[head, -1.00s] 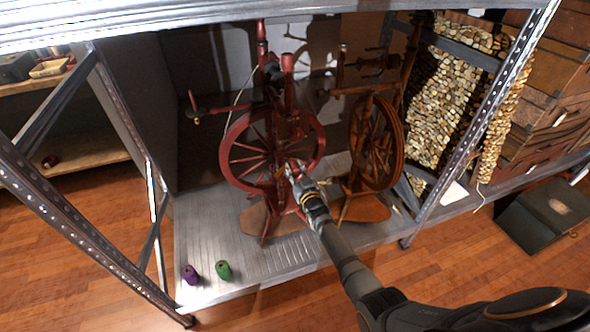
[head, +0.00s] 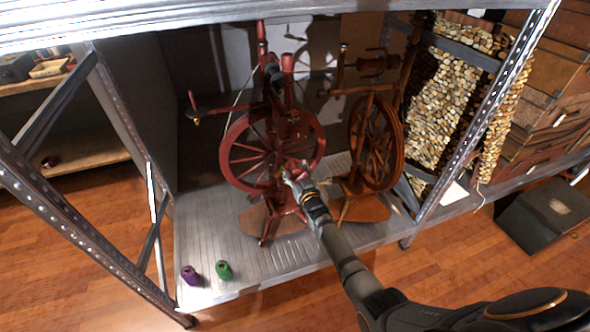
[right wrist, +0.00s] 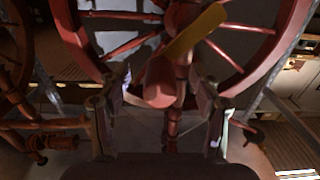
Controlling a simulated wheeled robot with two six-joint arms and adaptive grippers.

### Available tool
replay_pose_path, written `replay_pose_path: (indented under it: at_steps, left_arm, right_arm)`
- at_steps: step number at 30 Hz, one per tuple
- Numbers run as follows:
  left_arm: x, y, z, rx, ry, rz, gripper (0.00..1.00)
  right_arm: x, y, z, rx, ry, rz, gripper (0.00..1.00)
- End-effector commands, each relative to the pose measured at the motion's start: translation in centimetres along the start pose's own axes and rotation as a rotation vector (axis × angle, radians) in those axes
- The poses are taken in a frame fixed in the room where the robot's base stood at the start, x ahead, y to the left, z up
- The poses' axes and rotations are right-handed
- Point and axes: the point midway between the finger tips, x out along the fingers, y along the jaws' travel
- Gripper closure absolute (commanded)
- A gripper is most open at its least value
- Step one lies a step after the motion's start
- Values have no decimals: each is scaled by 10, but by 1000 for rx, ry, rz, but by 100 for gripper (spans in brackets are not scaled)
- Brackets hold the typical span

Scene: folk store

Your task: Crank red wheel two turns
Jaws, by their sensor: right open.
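The red spinning wheel (head: 231,150) stands upright on the metal shelf, its spoked rim facing me. My right gripper (head: 286,174) reaches in from the lower right to just in front of the wheel's lower hub area. In the right wrist view, a yellowish crank arm (right wrist: 196,32) crosses in front of the spokes and ends at a rounded red handle (right wrist: 160,84). The open jaws of my right gripper (right wrist: 164,92) stand on either side of this handle, with gaps visible. Whether the handle lies fully between the fingertips in depth is unclear. My left gripper is not in view.
A brown spinning wheel (head: 376,145) stands close on the right. Purple (head: 189,275) and green (head: 224,270) spools stand at the shelf's front left. Metal posts (head: 492,105) frame the bay, and an upper shelf edge (head: 250,22) runs above. The front left shelf is mostly clear.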

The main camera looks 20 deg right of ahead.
Motion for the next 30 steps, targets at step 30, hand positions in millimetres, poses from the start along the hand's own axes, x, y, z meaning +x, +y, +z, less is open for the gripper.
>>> replay_pose_path:
  at_steps: [30]
  left_arm:
    - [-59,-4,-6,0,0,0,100]
  right_arm:
    - [-77,0,-2,0,-2,0,36]
